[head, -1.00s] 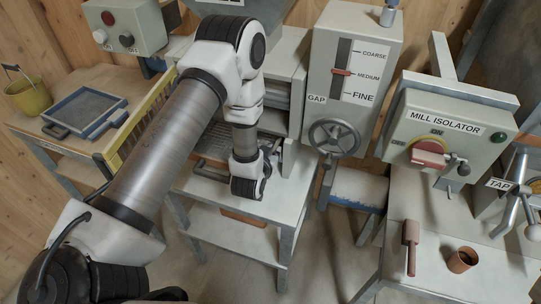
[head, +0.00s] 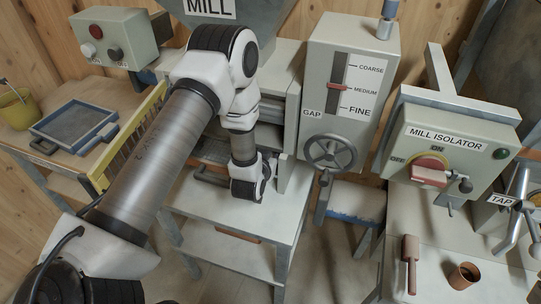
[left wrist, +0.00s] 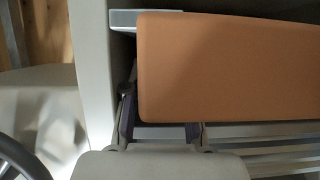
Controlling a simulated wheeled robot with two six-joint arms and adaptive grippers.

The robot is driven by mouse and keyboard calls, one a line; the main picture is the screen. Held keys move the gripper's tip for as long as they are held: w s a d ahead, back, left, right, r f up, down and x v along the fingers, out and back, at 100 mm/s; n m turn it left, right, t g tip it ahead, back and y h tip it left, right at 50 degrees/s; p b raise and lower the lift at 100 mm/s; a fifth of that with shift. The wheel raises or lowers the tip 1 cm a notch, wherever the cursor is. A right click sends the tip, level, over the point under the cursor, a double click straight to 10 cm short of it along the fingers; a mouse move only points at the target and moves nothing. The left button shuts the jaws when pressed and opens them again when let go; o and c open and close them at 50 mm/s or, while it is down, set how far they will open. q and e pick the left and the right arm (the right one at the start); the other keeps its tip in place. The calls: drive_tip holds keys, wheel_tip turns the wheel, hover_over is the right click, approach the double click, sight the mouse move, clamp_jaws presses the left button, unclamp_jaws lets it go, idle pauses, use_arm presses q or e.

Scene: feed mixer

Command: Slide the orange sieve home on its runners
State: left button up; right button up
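The orange sieve (left wrist: 230,68) shows in the left wrist view as a broad, plain orange face filling the upper right. In the head view I cannot make it out behind my left wrist. My left gripper (left wrist: 160,125) is close to its lower left corner. The two dark fingers stand apart; one is just left of the orange edge, and the other runs up behind the face, its tip hidden. Contact cannot be told. In the head view the left gripper (head: 270,162) is mostly hidden by the wrist, at the mill's opening above the bench. My right gripper is not in view.
A blue-framed sieve (head: 74,125) lies on the left bench by a yellow bucket (head: 14,108). A yellow-edged guard (head: 130,137) stands behind my arm. The gap box with its handwheel (head: 331,152) is right of my wrist. The bench front (head: 235,206) is clear.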

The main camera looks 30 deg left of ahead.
use_arm(q)
drive_tip(key=shift+d, duration=0.25)
drive_tip(key=shift+s+d+r, duration=0.1)
drive_tip(key=shift+s, duration=0.25)
drive_tip(key=v, duration=1.1)
drive_tip(key=shift+a, duration=0.2)
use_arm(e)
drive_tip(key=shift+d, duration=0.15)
